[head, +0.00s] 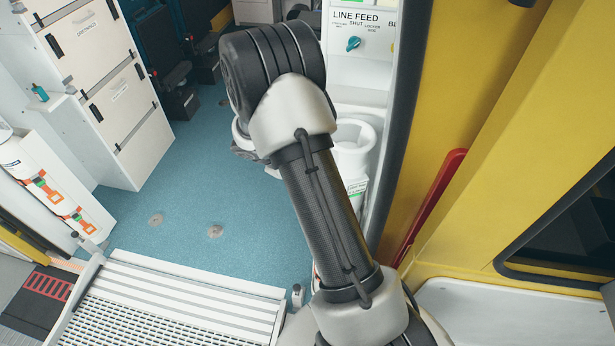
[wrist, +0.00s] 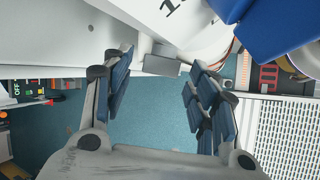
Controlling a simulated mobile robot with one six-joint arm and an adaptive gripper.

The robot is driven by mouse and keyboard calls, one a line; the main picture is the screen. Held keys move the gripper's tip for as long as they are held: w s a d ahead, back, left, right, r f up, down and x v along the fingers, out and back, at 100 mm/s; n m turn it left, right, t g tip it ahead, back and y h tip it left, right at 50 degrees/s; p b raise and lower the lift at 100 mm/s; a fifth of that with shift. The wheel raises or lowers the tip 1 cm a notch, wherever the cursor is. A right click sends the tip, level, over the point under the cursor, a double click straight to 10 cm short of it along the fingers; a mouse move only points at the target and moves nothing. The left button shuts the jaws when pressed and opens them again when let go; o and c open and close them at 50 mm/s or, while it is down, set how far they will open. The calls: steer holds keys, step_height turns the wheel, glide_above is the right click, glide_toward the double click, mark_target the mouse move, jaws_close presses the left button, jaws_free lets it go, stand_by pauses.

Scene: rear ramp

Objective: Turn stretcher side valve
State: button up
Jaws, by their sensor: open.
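A teal valve knob (head: 353,43) sits on a white panel (head: 372,72) marked LINE FEED and SHUT, at the top of the head view. I cannot tell whether it is the stretcher side valve. My gripper (wrist: 160,88) shows in the wrist view with its two padded fingers wide apart and nothing between them. Blue floor shows through the gap. In the head view my arm hides most of the gripper. A white rounded body with black print (wrist: 190,35) and a blue part (wrist: 265,25) lie beyond the right finger in the wrist view.
White cabinets (head: 90,60) and strapped white cylinders (head: 45,180) stand at the left. A ribbed ramp (head: 170,305) lies in front. The blue floor (head: 195,185) between is mostly clear. A red bar (head: 425,205) runs beside the yellow door at the right.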

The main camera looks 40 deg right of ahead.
steer(key=shift+c, duration=0.2)
steer(key=c, duration=1)
steer(key=shift+f+b, duration=0.1)
steer(key=shift+b, duration=0.35)
steer(key=shift+s+a+f+m+t+h+b, duration=0.25)
steer(key=shift+m+t+h+b, duration=0.35)
steer(key=shift+h, duration=1.25)
steer(key=shift+w+a+f+m+t+h+b, duration=0.1)
steer(key=shift+f+m+t+h+b, duration=0.4)
steer(key=shift+h, duration=1.3)
steer(key=shift+s+a+f+m+t+h+b, duration=0.15)
steer(key=shift+m+t+h+b, duration=0.6)
steer(key=shift+h, duration=1.1)
